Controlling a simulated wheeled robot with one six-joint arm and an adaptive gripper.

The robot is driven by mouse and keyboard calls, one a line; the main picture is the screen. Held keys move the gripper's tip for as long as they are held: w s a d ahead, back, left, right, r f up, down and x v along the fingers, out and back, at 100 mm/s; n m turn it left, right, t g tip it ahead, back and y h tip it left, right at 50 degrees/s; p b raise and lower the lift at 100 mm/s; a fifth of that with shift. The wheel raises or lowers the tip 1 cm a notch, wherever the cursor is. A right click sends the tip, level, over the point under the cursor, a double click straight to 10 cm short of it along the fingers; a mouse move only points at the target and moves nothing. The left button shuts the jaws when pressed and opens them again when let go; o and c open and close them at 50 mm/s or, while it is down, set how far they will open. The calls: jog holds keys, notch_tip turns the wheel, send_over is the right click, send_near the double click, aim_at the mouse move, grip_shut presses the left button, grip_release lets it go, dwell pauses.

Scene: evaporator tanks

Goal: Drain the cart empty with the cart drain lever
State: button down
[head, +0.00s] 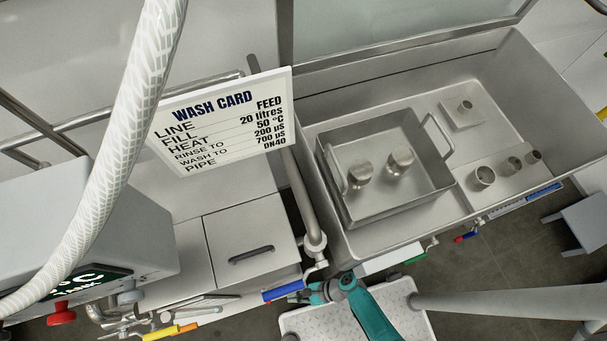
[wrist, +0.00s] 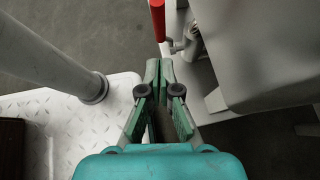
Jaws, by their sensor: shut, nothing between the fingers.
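In the wrist view my gripper (wrist: 159,66) is shut and empty, its green fingers close together. A red lever handle (wrist: 158,20) stands just beyond the fingertips, apart from them as far as I can see. Its pale lower end is beside a metal fitting (wrist: 188,42). In the head view a steel basin (head: 345,245) holds a smaller square tray (head: 350,215) with two round metal pieces. I cannot tell which is the cart drain lever.
A wash card (head: 225,120) hangs left of the basin. A white braided hose (head: 110,150) crosses the left side. A grey box (head: 80,230) with a red knob (head: 61,313) and a yellow handle (head: 162,332) are at lower left. Grey floor (head: 510,255) is open at right.

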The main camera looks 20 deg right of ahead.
jog(key=r+v, duration=0.1)
jog(key=v, duration=0.6)
dwell(0.5)
jog(key=shift+a, duration=0.1)
jog(key=shift+s, duration=0.1)
